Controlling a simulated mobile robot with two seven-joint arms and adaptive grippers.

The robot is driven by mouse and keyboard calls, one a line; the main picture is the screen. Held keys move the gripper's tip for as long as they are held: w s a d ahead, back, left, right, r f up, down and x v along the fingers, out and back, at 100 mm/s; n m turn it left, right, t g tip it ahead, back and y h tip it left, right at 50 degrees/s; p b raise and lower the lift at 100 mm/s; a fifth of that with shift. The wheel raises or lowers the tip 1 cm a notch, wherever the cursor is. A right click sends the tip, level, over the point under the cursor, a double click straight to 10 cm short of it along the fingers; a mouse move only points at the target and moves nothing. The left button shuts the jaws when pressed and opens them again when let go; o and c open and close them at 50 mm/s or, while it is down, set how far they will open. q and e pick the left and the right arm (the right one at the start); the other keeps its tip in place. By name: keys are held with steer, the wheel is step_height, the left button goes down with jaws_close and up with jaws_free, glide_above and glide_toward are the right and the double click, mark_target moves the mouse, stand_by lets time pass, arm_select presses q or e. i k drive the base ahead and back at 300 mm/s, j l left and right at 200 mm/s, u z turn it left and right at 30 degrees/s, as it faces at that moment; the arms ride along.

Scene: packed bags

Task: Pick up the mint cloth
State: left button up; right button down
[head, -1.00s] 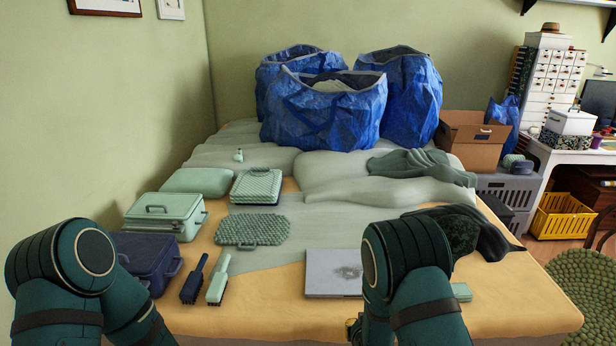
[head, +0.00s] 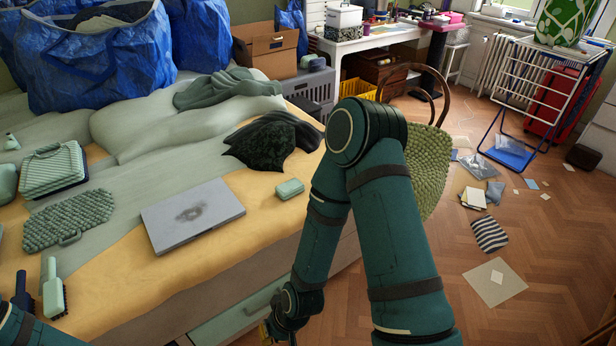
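A small pale mint block (head: 290,188), perhaps a folded cloth, lies on the bed near its right edge. A larger grey-green crumpled cloth (head: 225,88) lies further back on the bed. I cannot tell for certain which is the mint cloth. My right gripper (head: 268,330) hangs low beside the bed, at the bottom of the head view, well below and apart from the mint block. Its fingers are small and partly cut off, so their opening is unclear.
A grey laptop-like slab (head: 193,214) and a dark patterned cloth (head: 268,143) lie near the mint block. Brushes (head: 53,290) lie at left. Blue bags (head: 95,60) stand behind. A chair (head: 428,165) stands right of the bed; papers (head: 495,282) lie on the floor.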

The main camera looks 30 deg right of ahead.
mark_target(289, 190)
steer(key=z, duration=0.85)
